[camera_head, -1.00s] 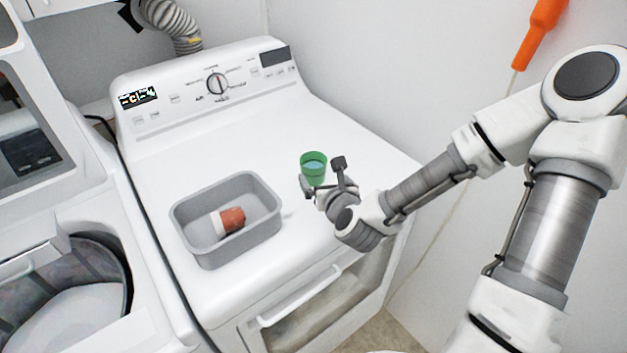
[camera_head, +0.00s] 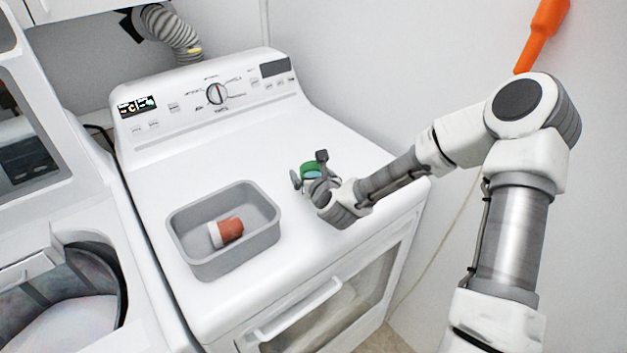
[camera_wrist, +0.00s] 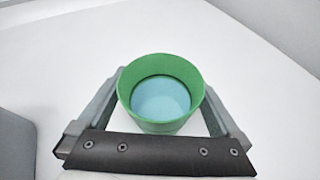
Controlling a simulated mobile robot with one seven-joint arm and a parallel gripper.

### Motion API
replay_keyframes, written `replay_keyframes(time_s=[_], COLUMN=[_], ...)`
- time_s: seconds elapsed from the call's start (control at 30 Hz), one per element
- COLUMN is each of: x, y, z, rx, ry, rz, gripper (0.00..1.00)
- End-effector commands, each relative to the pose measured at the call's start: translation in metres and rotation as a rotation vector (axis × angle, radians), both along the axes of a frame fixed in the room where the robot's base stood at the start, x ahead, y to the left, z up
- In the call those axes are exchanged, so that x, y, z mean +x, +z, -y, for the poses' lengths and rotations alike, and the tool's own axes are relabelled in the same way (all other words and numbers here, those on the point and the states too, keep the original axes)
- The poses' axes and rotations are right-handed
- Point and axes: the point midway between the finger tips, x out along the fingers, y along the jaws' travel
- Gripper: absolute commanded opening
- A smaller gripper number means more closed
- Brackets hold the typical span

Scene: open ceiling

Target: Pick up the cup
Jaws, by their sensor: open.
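The cup is green with a light blue inside and stands upright on the white machine top. It fills the middle of the wrist view (camera_wrist: 160,95), and in the head view the cup (camera_head: 308,167) shows partly, its lower part hidden by my gripper. My gripper (camera_head: 309,175) is open and low over the top. In the wrist view its fingers reach along the left and right sides of the cup, with the cup between them. I cannot tell whether either finger touches it.
A grey tub (camera_head: 190,255) sits left of the cup on the machine top (camera_head: 240,135), with a red-brown and white object (camera_head: 226,231) lying in it. The control panel (camera_head: 205,97) rises behind. A wall stands to the right. An open-topped washer (camera_head: 60,290) is at left.

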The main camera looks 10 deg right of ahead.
Motion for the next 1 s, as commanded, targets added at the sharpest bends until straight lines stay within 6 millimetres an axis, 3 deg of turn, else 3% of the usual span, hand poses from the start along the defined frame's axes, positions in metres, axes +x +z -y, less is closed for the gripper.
replay_keyframes(time_s=[0.17,0.4,0.83,1.0], x=[0.0128,0.0132,0.0130,0.0130], y=[-0.0053,-0.0056,-0.0057,-0.0053], z=[-0.0020,-0.0017,-0.0017,-0.0018], rx=[0.000,0.000,0.000,0.000], ry=[0.000,0.000,0.000,0.000], rz=[0.001,0.001,0.000,0.001], gripper=[1.00,0.98,0.21,0.20])
